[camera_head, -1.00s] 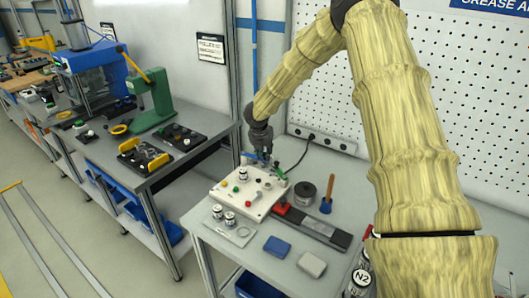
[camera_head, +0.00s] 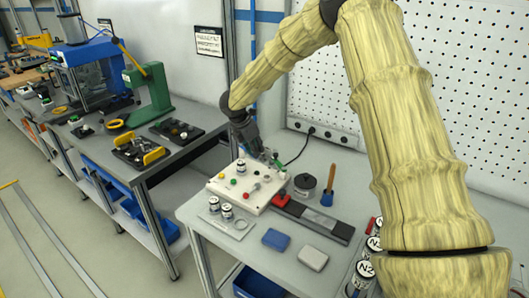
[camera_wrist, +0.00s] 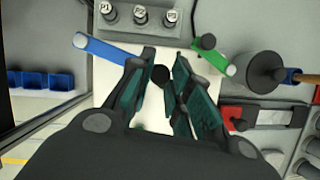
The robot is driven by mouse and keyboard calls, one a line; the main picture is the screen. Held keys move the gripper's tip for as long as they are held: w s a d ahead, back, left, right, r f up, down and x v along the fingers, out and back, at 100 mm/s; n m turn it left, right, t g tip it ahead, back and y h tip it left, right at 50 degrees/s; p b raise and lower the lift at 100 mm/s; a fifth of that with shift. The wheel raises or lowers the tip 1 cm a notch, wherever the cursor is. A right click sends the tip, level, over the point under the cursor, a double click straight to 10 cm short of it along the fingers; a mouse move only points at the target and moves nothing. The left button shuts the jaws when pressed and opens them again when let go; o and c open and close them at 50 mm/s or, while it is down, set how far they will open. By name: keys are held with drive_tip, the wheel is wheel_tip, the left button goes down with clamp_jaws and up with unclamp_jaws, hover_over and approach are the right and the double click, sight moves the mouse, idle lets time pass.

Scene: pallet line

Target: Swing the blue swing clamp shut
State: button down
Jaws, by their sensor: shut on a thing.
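The blue swing clamp (camera_wrist: 106,49) shows in the wrist view as a blue bar with a grey round end at upper left. It runs right and down toward my gripper (camera_wrist: 164,80), whose fingers are closed around a black knob (camera_wrist: 160,75). The knob appears to belong to the blue bar, but a finger hides where they join. In the head view my gripper (camera_head: 268,157) is low over the back of the white fixture box (camera_head: 247,200). The blue bar is hard to make out there.
A green clamp bar (camera_wrist: 213,59) with its own black knob lies just right of my fingers. A dark round pot (camera_head: 304,186), a blue block (camera_head: 275,239) and a grey block (camera_head: 313,258) are on the table.

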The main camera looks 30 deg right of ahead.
drive_tip(key=a+m+b, duration=0.1)
drive_tip(key=a+m+g+b, duration=0.1)
drive_tip(key=a+m, duration=0.1)
drive_tip(key=shift+w+a+f+m, duration=0.1)
drive_tip(key=shift+w+f+m, duration=0.1)
drive_tip(key=shift+m, duration=0.1)
drive_tip(key=shift+w+a+r+m+g+b, duration=0.15)
drive_tip(key=shift+a+m+g+b, duration=0.15)
drive_tip(key=shift+a+m, duration=0.2)
drive_tip(key=shift+w+a+m+g+b, duration=0.2)
drive_tip(key=shift+a+m+g, duration=0.15)
drive_tip(key=shift+m, duration=0.15)
drive_tip(key=shift+w+a+r+m, duration=0.1)
drive_tip(key=shift+w+a+m, duration=0.15)
drive_tip(key=shift+a+m, duration=0.4)
drive_tip(key=shift+d, duration=0.1)
drive_tip(key=c, duration=1.3)
unclamp_jaws()
drive_tip(key=v, duration=1.2)
drive_tip(key=shift+w, duration=0.2)
